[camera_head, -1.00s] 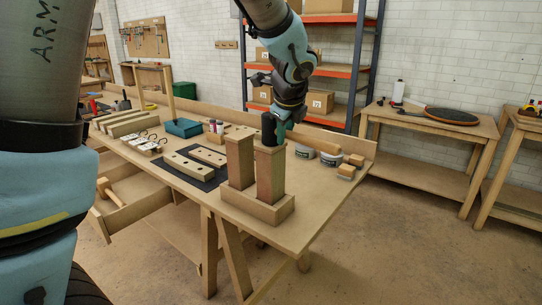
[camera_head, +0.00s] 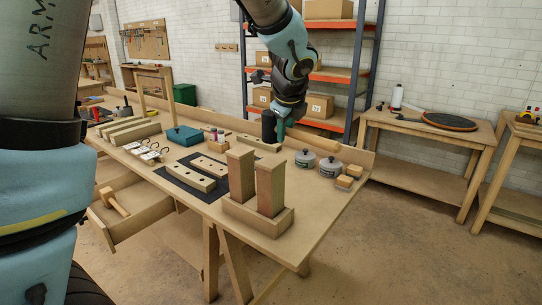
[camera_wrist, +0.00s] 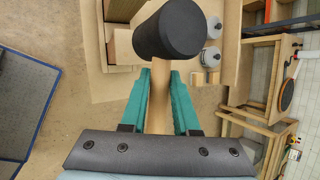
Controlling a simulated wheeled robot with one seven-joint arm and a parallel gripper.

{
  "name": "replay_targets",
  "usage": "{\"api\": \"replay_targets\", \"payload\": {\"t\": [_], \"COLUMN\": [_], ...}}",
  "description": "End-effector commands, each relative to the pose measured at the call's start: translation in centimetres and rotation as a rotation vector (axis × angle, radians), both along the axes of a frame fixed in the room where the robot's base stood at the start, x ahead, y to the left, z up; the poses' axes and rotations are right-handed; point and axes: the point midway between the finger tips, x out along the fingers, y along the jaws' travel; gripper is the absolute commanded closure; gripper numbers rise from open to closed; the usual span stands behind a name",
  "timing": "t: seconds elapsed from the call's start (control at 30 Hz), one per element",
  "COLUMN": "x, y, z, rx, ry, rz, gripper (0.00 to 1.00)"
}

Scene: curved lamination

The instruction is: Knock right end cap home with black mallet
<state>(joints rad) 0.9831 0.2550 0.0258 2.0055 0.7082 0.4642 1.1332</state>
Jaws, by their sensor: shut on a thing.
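The black mallet has a black cylindrical head (camera_head: 268,127) and a pale wooden handle (camera_wrist: 158,97). My gripper (camera_head: 284,122) is shut on the handle; in the wrist view the teal fingers (camera_wrist: 160,84) stand either side of it. The head is up in the air, behind and above two upright wooden blocks, apart from them in the picture. The left block (camera_head: 241,177) and right block (camera_head: 270,190) stand in a wooden base (camera_head: 258,217) near the bench's front corner. I cannot tell which part is the right end cap.
Two grey tins (camera_head: 330,167) and small wood blocks (camera_head: 349,177) lie on the bench's right side. A dark mat (camera_head: 187,181) with drilled wooden bars (camera_head: 188,176) is left of the uprights. A wooden mallet (camera_head: 114,202) lies in the open drawer (camera_head: 140,205).

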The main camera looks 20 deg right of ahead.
Motion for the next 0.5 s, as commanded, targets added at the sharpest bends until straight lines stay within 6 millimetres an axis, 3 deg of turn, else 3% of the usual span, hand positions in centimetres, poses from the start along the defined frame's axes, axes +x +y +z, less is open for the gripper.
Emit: {"api": "replay_targets", "payload": {"t": [0.5], "x": [0.03], "y": [-0.02], "z": [0.38], "rx": [-0.001], "ry": [0.0], "rz": [0.0], "gripper": [1.0]}}
